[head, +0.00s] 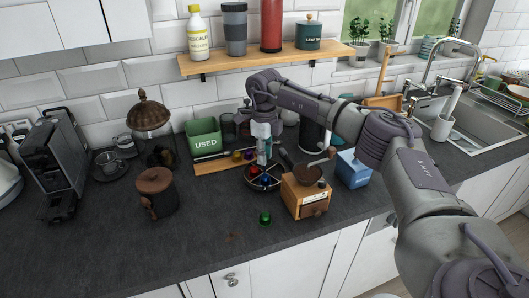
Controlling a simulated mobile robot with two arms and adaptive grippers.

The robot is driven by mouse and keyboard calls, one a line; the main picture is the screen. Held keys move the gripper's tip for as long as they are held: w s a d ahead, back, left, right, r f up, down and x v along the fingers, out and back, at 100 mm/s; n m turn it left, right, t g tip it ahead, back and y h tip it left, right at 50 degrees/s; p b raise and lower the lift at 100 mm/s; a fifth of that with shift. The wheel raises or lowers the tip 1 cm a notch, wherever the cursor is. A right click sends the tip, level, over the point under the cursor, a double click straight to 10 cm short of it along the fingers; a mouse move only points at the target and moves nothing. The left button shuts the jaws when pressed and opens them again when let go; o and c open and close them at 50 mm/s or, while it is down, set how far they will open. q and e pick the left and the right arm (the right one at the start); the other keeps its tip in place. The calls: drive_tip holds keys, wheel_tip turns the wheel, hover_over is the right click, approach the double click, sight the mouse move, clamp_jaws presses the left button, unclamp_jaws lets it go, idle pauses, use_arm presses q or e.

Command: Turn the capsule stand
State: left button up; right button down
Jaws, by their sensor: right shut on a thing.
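The capsule stand (259,189) is a round dark stand on the worktop, near the middle of the head view. Red and blue capsules sit in it, and its centre and far side are partly hidden by my gripper. My right gripper (264,158) points down over the middle of the stand and is shut at its central part; the exact contact is too small to see clearly. My right arm comes in from the right. My left gripper is not in view.
A wooden coffee grinder (306,196) stands close to the stand's right. A green capsule (265,218) lies in front. A green USED bin (203,138) and a wooden board (212,166) are behind left. A dark lidded canister (158,197) stands left. The front-left worktop is clear.

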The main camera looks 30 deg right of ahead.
drive_tip(key=shift+r+m+p, duration=0.1)
drive_tip(key=shift+m+p, duration=0.35)
drive_tip(key=shift+m, duration=1.25)
drive_tip(key=shift+m+p, duration=0.5)
drive_tip(key=shift+m, duration=1.4)
drive_tip(key=shift+m+p, duration=0.8)
drive_tip(key=shift+m, duration=2.7)
drive_tip(key=c, duration=0.9)
unclamp_jaws()
drive_tip(key=shift+c, duration=0.2)
wheel_tip(320, 180, up, 12)
